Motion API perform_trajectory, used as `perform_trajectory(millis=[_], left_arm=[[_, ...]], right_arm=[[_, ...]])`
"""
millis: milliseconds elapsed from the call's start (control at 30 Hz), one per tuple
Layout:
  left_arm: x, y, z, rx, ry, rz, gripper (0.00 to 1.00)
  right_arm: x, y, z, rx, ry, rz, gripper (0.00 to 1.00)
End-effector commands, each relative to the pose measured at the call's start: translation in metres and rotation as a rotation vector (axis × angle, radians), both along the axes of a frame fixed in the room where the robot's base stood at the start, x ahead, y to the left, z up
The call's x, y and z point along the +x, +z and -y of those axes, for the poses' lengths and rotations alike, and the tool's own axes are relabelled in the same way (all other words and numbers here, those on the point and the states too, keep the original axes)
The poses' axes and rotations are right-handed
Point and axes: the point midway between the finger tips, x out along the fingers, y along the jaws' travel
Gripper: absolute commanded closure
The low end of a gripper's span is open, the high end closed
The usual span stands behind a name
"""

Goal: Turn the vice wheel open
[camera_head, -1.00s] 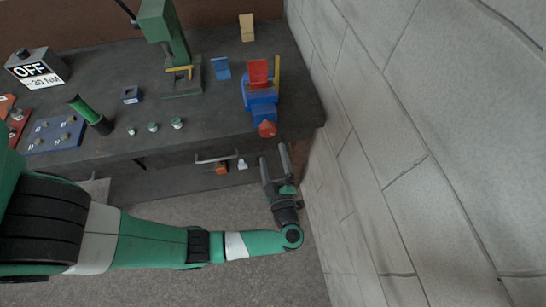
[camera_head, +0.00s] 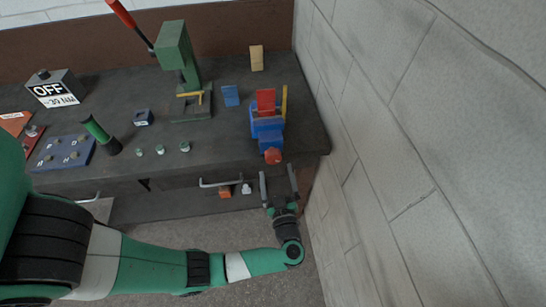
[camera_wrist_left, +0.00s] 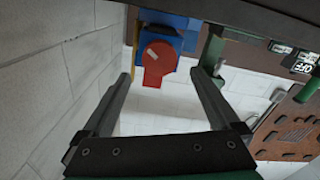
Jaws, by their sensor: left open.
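The blue vice (camera_head: 267,128) stands at the right end of the bench, close to the wall. Its red wheel (camera_head: 272,156) faces the front edge of the bench. A red block (camera_head: 266,101) stands upright in the vice. My left gripper (camera_head: 278,172) is open and empty, just in front of and below the wheel. In the left wrist view the red wheel (camera_wrist_left: 157,66), with a pale line on it, lies ahead between the two spread fingers. The fingers do not touch it. My right gripper is not in view.
The block wall (camera_head: 410,150) is close on the right of my left gripper. The green press (camera_head: 178,60), a blue tray (camera_head: 62,150) and an OFF box (camera_head: 52,88) stand further left on the bench. A drawer handle (camera_head: 220,182) juts out below.

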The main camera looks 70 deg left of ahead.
Motion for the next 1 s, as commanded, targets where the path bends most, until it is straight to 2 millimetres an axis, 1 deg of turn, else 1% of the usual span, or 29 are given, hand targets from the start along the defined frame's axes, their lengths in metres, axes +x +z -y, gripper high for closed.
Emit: perform_trajectory(millis=[33,100,200,300,433,667,767,900,967,1000], left_arm=[[0.001,-0.001,-0.013,0.0,0.007,0.001,0.04],[0.006,-0.002,-0.028,0.0,0.006,0.001,0.04],[0.01,-0.002,-0.047,0.0,0.004,0.002,0.04],[0.014,-0.001,-0.061,-0.001,0.004,0.002,0.04],[0.016,0.0,-0.069,0.0,0.001,0.002,0.04],[0.017,0.0,-0.07,0.0,-0.001,0.001,0.04],[0.017,0.0,-0.069,0.0,-0.001,0.002,0.2],[0.017,0.0,-0.069,0.0,-0.001,0.002,0.46],[0.017,0.0,-0.069,0.0,-0.001,0.002,0.56],[0.017,0.0,-0.069,0.0,-0.001,0.002,0.64]], right_arm=[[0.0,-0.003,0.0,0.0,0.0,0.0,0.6],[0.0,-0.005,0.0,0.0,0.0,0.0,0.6],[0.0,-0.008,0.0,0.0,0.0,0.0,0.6],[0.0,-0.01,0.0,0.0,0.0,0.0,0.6],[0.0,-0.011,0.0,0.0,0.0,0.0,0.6],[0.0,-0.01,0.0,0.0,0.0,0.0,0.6],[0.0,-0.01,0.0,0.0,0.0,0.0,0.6],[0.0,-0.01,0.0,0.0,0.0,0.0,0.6],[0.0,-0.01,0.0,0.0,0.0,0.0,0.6],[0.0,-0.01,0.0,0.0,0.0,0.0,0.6]])
